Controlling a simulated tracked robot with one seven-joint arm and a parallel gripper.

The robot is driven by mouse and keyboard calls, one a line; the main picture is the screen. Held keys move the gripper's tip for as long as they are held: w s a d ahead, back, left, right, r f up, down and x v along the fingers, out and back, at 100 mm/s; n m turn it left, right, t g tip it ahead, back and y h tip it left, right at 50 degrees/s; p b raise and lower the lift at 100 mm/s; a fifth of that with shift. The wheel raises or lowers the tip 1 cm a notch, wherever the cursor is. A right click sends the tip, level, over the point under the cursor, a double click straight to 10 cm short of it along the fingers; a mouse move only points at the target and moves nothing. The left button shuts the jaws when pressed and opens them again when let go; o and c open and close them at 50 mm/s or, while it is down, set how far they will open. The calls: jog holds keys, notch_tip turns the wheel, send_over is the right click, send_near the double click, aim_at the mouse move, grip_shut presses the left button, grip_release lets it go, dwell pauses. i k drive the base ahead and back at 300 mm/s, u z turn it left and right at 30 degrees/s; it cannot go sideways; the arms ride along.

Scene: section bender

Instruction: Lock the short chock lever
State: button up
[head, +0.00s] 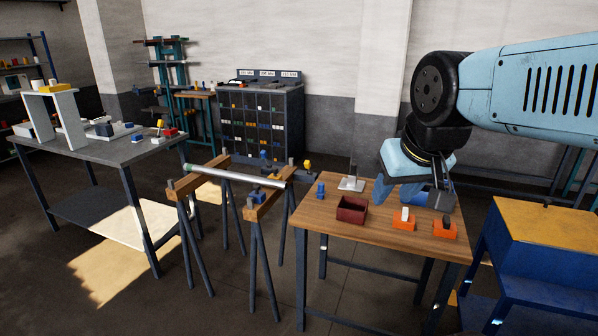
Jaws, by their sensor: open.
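Two orange blocks stand near the front edge of the wooden table, at its right: a left orange block (403,223) with an upright pale piece on top, and a right orange block (445,231) with a smaller pale piece on top. They may be the chocks; I cannot tell which carries the short lever or whether either is locked. My gripper (442,205) points down over the right side of the table, just behind the right block in the picture. It is open, and its fingers are small and dark; I cannot tell if they touch anything.
The wooden table (373,230) also holds a dark red open box (351,210), a metal stand (351,184) and a small blue piece (320,191). Left of it, a metal tube (232,176) lies across trestles. A yellow-topped blue cabinet (545,225) stands close at right.

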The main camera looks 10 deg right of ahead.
aim_at(308, 166)
jog(key=z, duration=0.1)
jog(key=i, duration=0.9)
jog(key=u, duration=0.1)
